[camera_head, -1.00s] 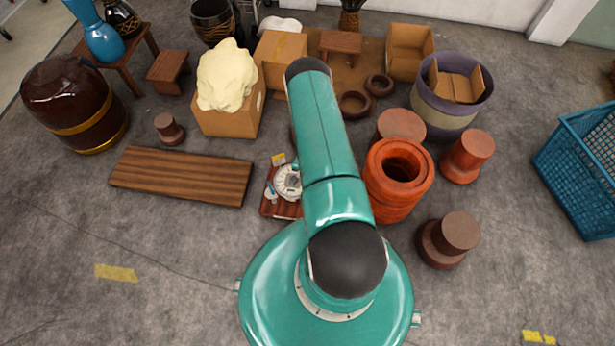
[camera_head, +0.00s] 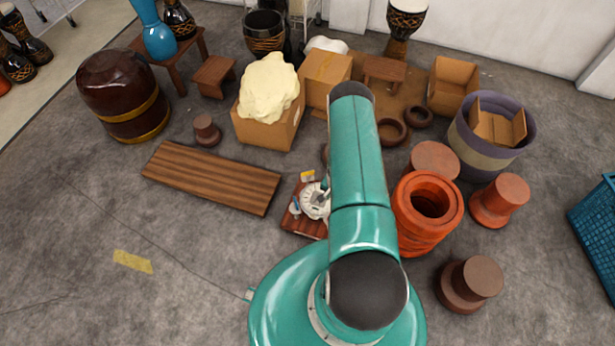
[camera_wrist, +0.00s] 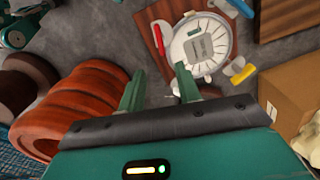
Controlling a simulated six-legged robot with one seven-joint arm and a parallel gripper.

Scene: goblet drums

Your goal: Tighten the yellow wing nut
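A wooden board (camera_head: 303,228) with a white round dial device (camera_head: 313,203) lies on the floor left of my arm. A small yellow part, likely the yellow wing nut (camera_wrist: 243,74), is at the board's lower right edge there; a yellow patch (camera_head: 307,176) shows at the board's far edge in the head view. My gripper (camera_wrist: 160,87) is open, with nothing visible between its fingers. Its right fingertip overlaps the dial's lower edge in the picture; contact cannot be told.
A red handle (camera_wrist: 159,38) and a blue part (camera_wrist: 242,8) are by the dial. Orange stacked rings (camera_head: 428,212) stand right of my arm. A cardboard box (camera_head: 268,128) with a cream lump is behind the board, and a plank (camera_head: 212,177) lies left.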

